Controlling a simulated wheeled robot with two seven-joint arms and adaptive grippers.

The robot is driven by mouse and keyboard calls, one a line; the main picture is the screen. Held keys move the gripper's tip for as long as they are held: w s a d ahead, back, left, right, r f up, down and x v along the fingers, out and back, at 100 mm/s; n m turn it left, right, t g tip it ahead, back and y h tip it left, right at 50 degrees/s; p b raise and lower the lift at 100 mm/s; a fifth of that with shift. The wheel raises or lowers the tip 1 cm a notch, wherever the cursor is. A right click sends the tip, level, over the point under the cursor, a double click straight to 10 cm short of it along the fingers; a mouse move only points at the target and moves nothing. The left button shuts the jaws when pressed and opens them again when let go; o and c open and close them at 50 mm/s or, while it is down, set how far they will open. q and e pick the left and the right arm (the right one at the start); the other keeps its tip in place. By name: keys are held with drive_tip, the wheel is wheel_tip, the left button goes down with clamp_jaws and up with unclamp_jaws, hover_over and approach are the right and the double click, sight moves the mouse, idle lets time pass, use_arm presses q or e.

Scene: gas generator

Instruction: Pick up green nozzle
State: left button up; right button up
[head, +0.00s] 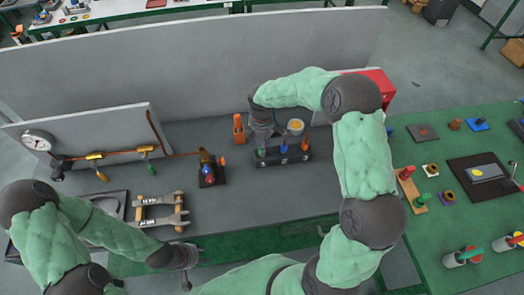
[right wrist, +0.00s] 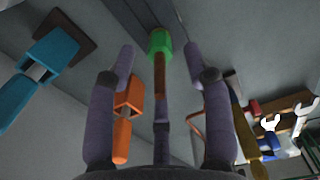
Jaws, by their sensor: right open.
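The green nozzle (head: 262,152) stands at the left end of a small black rack (head: 300,158) on the grey bench, left of a blue nozzle (head: 284,147) and an orange nozzle (head: 305,144). My right gripper (head: 262,138) is over the rack's left end, pointing down. In the right wrist view, the green nozzle (right wrist: 159,42) shows between and beyond the open fingers (right wrist: 158,57), with a brown stem in line with it. Neither side finger visibly touches it. My left gripper (head: 186,268) is at the bench's front edge, away from the rack; its fingers are unclear.
A black block with coloured fittings (head: 211,172) and a wrench stand (head: 160,212) are to the left. A grey partition (head: 190,70) rises behind the bench.

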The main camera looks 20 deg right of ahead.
wheel_tip(320, 180, down, 4)
drive_tip(key=shift+d+f, duration=0.1)
drive_tip(key=shift+f, duration=0.05)
drive_tip(key=shift+s, duration=0.1)
clamp_jaws()
idle(0.3)
